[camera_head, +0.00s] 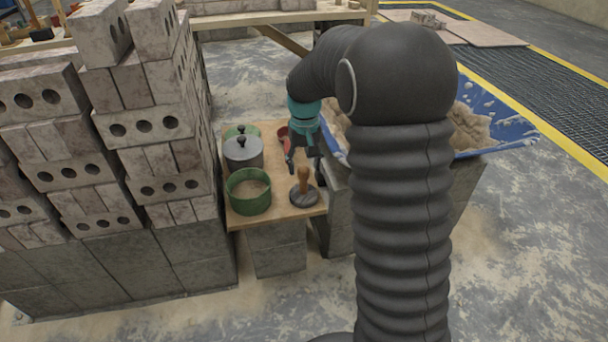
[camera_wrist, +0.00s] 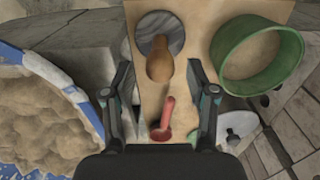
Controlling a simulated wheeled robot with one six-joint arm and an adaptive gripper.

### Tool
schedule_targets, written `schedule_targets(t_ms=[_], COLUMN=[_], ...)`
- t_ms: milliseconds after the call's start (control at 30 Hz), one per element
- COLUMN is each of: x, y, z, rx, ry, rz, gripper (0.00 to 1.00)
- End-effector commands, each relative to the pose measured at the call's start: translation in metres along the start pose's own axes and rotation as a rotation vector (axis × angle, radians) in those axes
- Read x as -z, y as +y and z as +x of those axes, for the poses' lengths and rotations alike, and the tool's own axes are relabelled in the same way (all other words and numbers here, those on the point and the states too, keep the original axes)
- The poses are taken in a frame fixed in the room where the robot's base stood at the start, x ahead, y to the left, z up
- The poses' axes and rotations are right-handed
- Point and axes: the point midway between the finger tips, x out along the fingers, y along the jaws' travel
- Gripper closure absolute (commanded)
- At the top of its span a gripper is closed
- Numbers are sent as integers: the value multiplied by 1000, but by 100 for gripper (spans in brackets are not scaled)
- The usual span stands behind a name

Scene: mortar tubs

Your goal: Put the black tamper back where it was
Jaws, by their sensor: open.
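A tamper with a dark round base (camera_head: 303,196) and an upright wooden handle stands on the small wooden table, near its front right corner. In the wrist view its dark base (camera_wrist: 153,25) lies beyond my fingertips, and its wooden handle points toward the camera. My gripper (camera_head: 305,158) is above the table, behind the tamper in the head view. In the wrist view my gripper (camera_wrist: 160,74) is open, with nothing held between the fingers. The handle's near end appears close to the gap between the fingertips; whether it is inside cannot be told.
A green tub (camera_head: 249,192) stands left of the tamper. Behind it are a grey pot (camera_head: 243,153) with a black knob and another green tub. A red scoop (camera_wrist: 164,119) lies near the gripper. Stacked bricks (camera_head: 150,125) rise at left; a sand-filled blue-lined container (camera_head: 500,132) is at right.

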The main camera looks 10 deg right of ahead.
Motion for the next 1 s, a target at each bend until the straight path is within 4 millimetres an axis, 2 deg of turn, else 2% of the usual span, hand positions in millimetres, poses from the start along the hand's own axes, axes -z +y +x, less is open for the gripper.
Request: schedule_targets(t_ms=[33, 200, 433, 567, 667, 800, 1000], x=[0, 0, 0, -10, -30, -71, -134], y=[0, 0, 0, 0, 0, -1, -2], z=[-12, -42, -62, -74, -91, -117, -141], rx=[0, 0, 0, 0, -1, -2, -4], ry=[4, 3, 2, 19, 53, 120, 217], rz=[0, 0, 0, 0, 1, 1, 3], gripper=[42, 42, 42, 42, 42, 42, 42])
